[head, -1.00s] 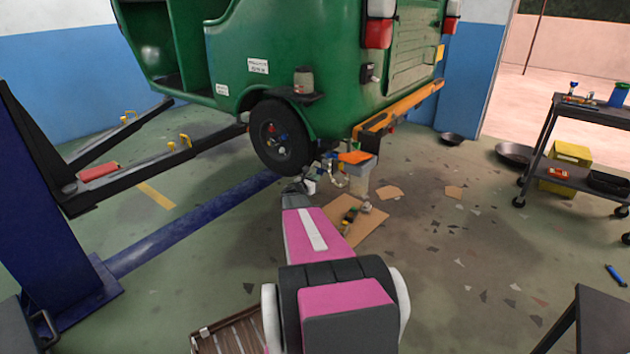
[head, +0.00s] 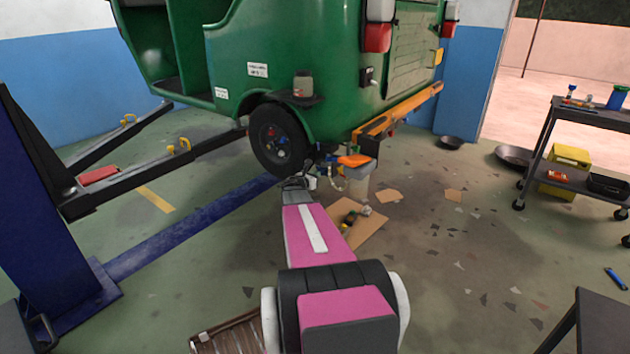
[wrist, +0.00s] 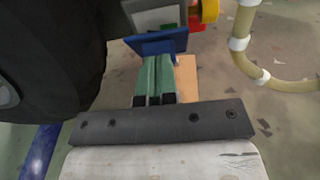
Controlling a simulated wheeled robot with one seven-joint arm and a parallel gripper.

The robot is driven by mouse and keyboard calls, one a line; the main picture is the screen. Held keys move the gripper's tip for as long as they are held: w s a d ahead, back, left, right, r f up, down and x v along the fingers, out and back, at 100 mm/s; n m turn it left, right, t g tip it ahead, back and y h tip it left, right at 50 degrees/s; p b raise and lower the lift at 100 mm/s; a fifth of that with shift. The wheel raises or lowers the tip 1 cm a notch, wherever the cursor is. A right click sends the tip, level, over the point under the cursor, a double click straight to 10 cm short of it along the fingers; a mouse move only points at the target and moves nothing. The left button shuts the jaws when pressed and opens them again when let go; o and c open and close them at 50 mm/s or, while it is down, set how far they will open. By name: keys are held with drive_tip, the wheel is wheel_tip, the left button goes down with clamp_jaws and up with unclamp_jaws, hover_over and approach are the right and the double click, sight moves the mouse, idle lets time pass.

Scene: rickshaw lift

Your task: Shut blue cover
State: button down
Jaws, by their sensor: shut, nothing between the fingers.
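In the wrist view the blue cover (wrist: 158,43) is a flat blue panel just beyond my fingertips, at the lower edge of a grey box-like part. My gripper (wrist: 155,93) has its two green fingers together, with nothing between them. The fingertips overlap the panel's near edge in the picture; I cannot tell whether they touch it. In the head view my gripper (head: 305,176) reaches in beside the rear wheel, under the back of the green rickshaw (head: 345,80). The fingertips and the cover are too small and cluttered to make out there.
The dark tyre (wrist: 45,60) fills the left of the wrist view, close to my gripper. A beige hose (wrist: 243,62) with white clamps curves on the right. An orange-topped grey container (head: 355,162) is right of my gripper. Cardboard (head: 370,232) lies on the floor.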

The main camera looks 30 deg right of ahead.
sight(318, 168)
drive_tip(key=shift+w+d+r, duration=0.25)
drive_tip(key=shift+d+r, duration=0.35)
drive_tip(key=shift+r, duration=0.15)
drive_tip(key=shift+w+d+r, duration=0.25)
drive_tip(key=shift+d+r, duration=0.35)
drive_tip(key=shift+r, duration=0.15)
drive_tip(key=shift+s+a, duration=0.15)
drive_tip(key=shift+a, duration=0.2)
drive_tip(key=s+a+r, duration=0.4)
drive_tip(key=a+r, duration=0.3)
drive_tip(key=a, duration=0.2)
drive_tip(key=shift+a, duration=0.25)
